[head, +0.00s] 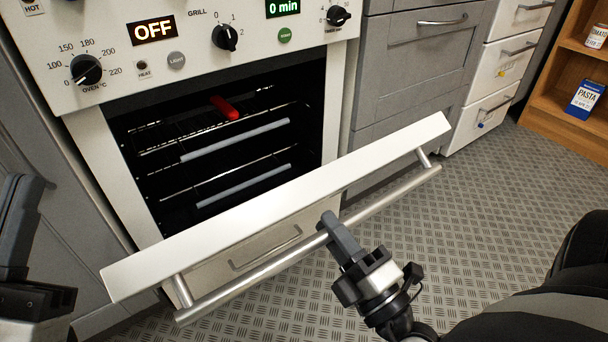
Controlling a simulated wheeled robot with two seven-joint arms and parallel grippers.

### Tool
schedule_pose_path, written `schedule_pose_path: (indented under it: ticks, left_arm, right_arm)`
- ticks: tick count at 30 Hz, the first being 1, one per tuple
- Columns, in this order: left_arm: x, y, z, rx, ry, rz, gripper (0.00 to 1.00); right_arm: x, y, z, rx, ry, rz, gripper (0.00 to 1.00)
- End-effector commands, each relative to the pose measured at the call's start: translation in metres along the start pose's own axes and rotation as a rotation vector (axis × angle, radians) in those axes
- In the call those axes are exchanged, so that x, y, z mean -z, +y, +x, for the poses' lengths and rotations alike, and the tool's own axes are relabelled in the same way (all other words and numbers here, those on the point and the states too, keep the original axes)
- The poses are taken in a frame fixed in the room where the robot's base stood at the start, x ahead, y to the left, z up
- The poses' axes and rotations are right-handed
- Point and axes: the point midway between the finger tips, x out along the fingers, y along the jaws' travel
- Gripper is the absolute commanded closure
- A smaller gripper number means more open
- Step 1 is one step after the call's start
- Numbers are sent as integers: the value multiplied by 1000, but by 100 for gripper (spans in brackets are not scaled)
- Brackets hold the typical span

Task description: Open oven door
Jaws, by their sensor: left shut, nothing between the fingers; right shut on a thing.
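The oven door (290,205) hangs partly open, tilted down and out from the oven front. Its metal bar handle (250,274) runs along the outer side of the door. My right gripper (328,224) is shut on the handle, right of its middle. The dark oven cavity (215,150) shows behind the door, with wire racks and a red object (224,107) on the upper rack. My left gripper (20,215) is at the left edge, shut and empty, away from the door. Its fingertips are only partly clear.
The control panel (190,35) with knobs and an OFF display is above the cavity. Grey drawers (415,60) and white drawers (500,75) stand to the right. A wooden shelf (555,108) holds a blue pasta box (585,100). The patterned floor (500,190) is clear at right.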

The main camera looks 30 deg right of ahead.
Motion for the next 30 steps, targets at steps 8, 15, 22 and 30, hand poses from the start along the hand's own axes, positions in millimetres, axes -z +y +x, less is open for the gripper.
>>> schedule_pose_path:
  ticks: [8,15,22,30]
  left_arm:
    - [-154,-43,47,70,-507,-179,100]
    - [-222,-4,117,-138,-836,-286,100]
    - [-221,53,167,-484,-1119,-293,100]
    - [-153,102,191,-949,-1392,-198,100]
  right_arm:
    - [-1,-2,0,5,-2,-1,100]
    - [-1,-2,0,5,-2,-1,100]
    - [-1,-2,0,6,-2,-1,100]
    - [-1,-3,0,6,-1,-1,100]
